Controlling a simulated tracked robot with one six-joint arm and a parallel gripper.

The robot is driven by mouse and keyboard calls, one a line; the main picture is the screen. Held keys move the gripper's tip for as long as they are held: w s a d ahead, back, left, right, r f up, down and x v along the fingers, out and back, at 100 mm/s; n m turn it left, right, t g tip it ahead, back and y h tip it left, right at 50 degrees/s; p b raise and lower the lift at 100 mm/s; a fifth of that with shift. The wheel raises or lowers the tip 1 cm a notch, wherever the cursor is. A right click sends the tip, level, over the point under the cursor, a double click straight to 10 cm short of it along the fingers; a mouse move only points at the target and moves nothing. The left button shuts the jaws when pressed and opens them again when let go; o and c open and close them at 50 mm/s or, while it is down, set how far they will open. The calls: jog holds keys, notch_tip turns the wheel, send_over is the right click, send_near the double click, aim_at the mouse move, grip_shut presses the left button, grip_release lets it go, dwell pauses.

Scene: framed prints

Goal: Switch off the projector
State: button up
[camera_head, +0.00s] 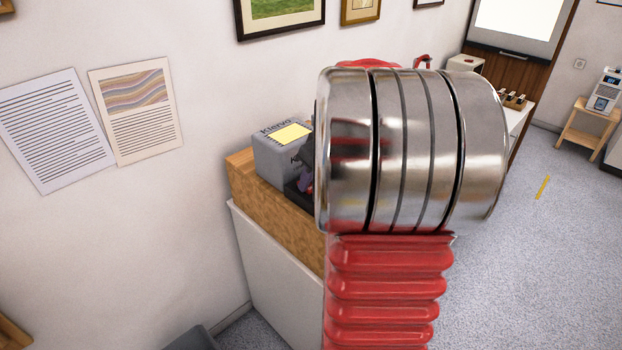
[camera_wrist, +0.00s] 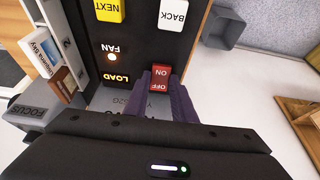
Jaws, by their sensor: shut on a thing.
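The projector (camera_head: 275,157) is a grey box with a yellow note on top, on a wooden-topped cabinet; my arm hides much of it in the head view. In the wrist view its dark control panel (camera_wrist: 133,48) has a red ON/OFF switch (camera_wrist: 160,76), a yellow NEXT button (camera_wrist: 109,9), a white BACK button (camera_wrist: 172,14) and a lit spot by the word FAN. My gripper's (camera_wrist: 162,88) purple fingers are shut on the red switch, one on each side. I cannot tell which way the switch is set.
Labelled slides (camera_wrist: 55,68) and a grey FOCUS part (camera_wrist: 28,112) sit left of the panel. The wooden-topped cabinet (camera_head: 268,208) stands against the wall. A lit screen (camera_head: 515,22) hangs at the back. Open floor (camera_head: 530,240) lies to the right.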

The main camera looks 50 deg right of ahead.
aim_at(310, 187)
jog(key=shift+w, duration=0.15)
jog(key=shift+c, duration=0.4)
jog(key=shift+w+g, duration=0.15)
jog(key=shift+g, duration=0.45)
jog(key=shift+w+r+g, duration=0.1)
jog(key=shift+w+g, duration=0.2)
jog(key=shift+g, duration=0.9)
jog(key=o, duration=1.1)
jog(key=shift+c, duration=0.2)
jog(key=shift+r, duration=0.15)
notch_tip(310, 187, up, 14)
jog(key=shift+s+f, duration=0.25)
jog(key=shift+s, duration=0.2)
